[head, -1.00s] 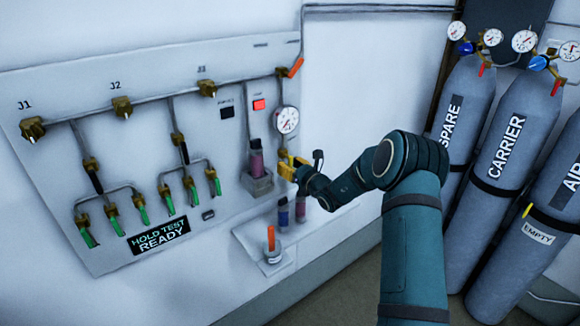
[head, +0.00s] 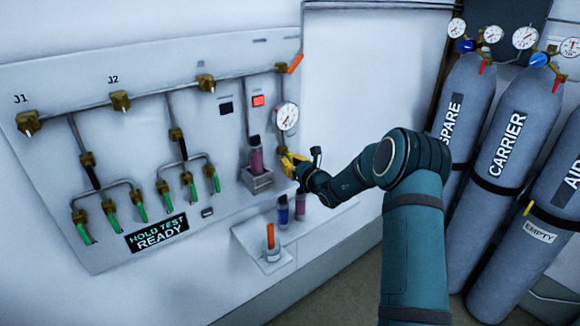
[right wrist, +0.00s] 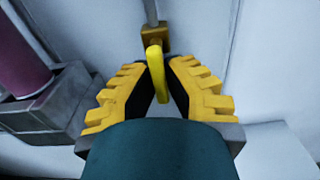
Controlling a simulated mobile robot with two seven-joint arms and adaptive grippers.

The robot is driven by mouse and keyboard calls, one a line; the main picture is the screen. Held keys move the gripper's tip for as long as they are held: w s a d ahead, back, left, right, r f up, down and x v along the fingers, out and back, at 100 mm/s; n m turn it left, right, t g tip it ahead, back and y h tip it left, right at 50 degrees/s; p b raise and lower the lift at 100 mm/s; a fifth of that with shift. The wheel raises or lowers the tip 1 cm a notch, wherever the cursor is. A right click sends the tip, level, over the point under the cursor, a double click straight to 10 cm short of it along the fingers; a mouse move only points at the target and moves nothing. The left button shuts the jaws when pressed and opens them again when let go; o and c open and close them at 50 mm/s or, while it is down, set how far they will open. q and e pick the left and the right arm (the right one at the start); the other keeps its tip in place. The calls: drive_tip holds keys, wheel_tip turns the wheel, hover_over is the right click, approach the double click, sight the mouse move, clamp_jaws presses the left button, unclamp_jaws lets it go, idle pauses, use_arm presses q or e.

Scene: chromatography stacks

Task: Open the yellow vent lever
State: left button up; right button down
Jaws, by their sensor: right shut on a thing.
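The yellow vent lever (right wrist: 156,72) shows in the right wrist view, extending from a brass valve body (right wrist: 153,38) toward my gripper. My right gripper (right wrist: 157,84) has its yellow-toothed fingers on either side of the lever and is shut on it. In the head view my right gripper (head: 288,162) is at the panel's lower right, just below the round gauge. There its fingers largely hide the lever. My left gripper is not in view.
The wall panel carries a gauge (head: 286,116), a red-lit button (head: 258,101) and a holder (head: 257,180) with a pink tube close left of my gripper. A shelf (head: 247,232) with vials is below. Gas cylinders (head: 505,150) stand at right.

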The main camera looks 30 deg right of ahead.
drive_tip(key=c, duration=1)
unclamp_jaws()
drive_tip(key=s, duration=0.8)
drive_tip(key=s+d, duration=0.1)
drive_tip(key=s, duration=0.3)
